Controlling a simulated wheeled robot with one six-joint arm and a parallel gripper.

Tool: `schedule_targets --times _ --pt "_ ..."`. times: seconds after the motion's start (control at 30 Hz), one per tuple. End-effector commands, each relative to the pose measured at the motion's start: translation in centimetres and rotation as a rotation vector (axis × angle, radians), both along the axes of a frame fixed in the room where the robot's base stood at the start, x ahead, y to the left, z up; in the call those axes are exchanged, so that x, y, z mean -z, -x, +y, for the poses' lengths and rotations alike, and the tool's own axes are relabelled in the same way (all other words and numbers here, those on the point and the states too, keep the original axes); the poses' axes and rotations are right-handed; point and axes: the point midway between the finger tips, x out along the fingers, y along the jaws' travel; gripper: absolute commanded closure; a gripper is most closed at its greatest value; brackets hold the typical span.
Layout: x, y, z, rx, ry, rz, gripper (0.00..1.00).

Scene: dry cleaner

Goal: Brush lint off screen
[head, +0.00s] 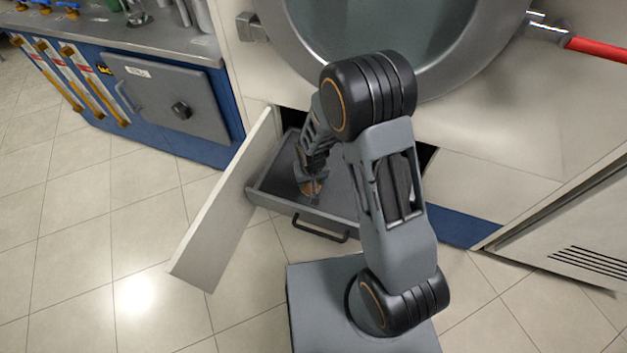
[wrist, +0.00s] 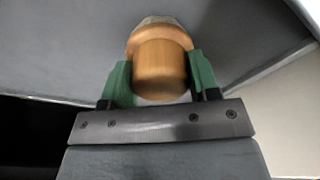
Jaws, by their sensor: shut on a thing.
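My gripper (head: 311,180) reaches down into a grey pulled-out drawer (head: 275,203) below the round machine door. It is shut on a brush with an orange-brown wooden handle (wrist: 160,68). In the wrist view the handle stands between green finger pads. The screen cannot be clearly made out; a dark grey surface (wrist: 75,45) lies beyond the brush.
A white flap (head: 225,205) stands open left of the drawer. The drawer has a black handle (head: 320,230) in front. A blue cabinet with a grey door (head: 165,95) stands at left, and a vented panel (head: 580,235) at right. Tiled floor is free at the lower left.

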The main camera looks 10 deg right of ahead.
Motion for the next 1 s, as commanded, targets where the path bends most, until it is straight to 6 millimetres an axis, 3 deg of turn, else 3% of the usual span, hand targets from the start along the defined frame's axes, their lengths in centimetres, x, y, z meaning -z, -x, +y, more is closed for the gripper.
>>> schedule_targets --times 0.37,0.8,1.0 --pt "-0.4 0.1 0.1 -0.001 -0.001 0.002 0.74" --pt "-5.0 0.1 0.0 0.000 0.000 0.001 0.74" --pt "-6.0 0.1 0.0 0.000 -0.001 0.000 0.74"
